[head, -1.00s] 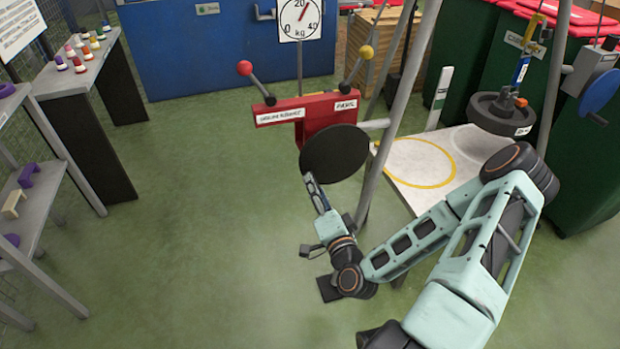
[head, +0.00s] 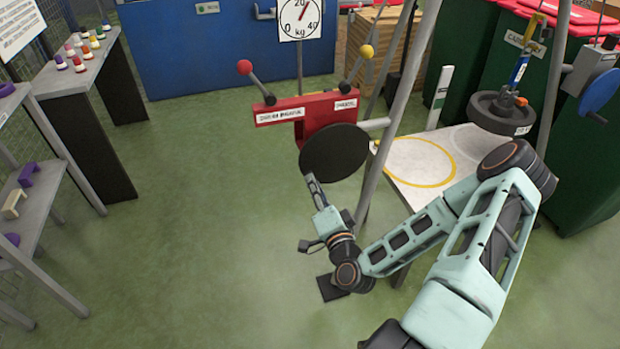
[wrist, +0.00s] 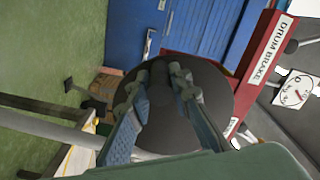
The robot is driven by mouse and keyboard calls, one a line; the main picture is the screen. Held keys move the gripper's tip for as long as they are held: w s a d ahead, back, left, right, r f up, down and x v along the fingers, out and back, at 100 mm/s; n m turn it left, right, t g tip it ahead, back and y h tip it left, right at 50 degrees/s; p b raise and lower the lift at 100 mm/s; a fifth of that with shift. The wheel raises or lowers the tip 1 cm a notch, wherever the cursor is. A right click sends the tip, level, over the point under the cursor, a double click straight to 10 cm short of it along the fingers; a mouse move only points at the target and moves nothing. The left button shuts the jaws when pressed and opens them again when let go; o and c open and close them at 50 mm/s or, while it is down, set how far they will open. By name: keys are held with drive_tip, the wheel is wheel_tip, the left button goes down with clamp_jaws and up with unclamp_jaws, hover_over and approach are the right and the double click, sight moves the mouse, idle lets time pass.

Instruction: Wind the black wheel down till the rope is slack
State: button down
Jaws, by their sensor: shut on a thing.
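The black wheel (head: 334,152) is a plain dark disc on the red winch frame (head: 286,112). My gripper (head: 309,178) is at its lower left edge. In the wrist view my gripper (wrist: 158,88) has its two fingers closed around a dark handle (wrist: 157,76) in front of the wheel (wrist: 212,82). The black weight (head: 497,113) hangs from an orange hook (head: 520,101) over the white platform (head: 403,185). The dial (head: 300,17) has its red needle pointing up and slightly right, near 20. Whether the rope is taut is too small to tell.
A red-knobbed lever (head: 257,80) and a yellow-knobbed lever (head: 358,62) stand on the red frame. A grey post (head: 392,110) rises close beside the wheel. A blue wheel (head: 600,90) is at far right. The green floor (head: 210,220) to the left is clear.

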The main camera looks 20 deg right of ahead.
drive_tip(key=shift+d+f+n+b, duration=0.35)
drive_tip(key=shift+f+n+b, duration=0.35)
drive_tip(key=shift+n, duration=0.2)
drive_tip(key=shift+d+f+n, duration=0.15)
drive_tip(key=shift+d+n, duration=0.05)
drive_tip(key=shift+n, duration=0.1)
drive_tip(key=shift+s+f, duration=0.1)
drive_tip(key=shift+f, duration=0.05)
drive_tip(key=shift+d+f+n+b, duration=0.7)
drive_tip(key=shift+n+b, duration=0.25)
drive_tip(key=shift+n, duration=0.25)
drive_tip(key=shift+r, duration=0.1)
drive_tip(key=shift+d+f+n+b, duration=0.25)
drive_tip(key=shift+d+n+b, duration=0.2)
drive_tip(key=shift+n, duration=0.15)
drive_tip(key=shift+d+f+n+b, duration=0.2)
drive_tip(key=shift+d+n+b, duration=0.2)
drive_tip(key=shift+n, duration=0.2)
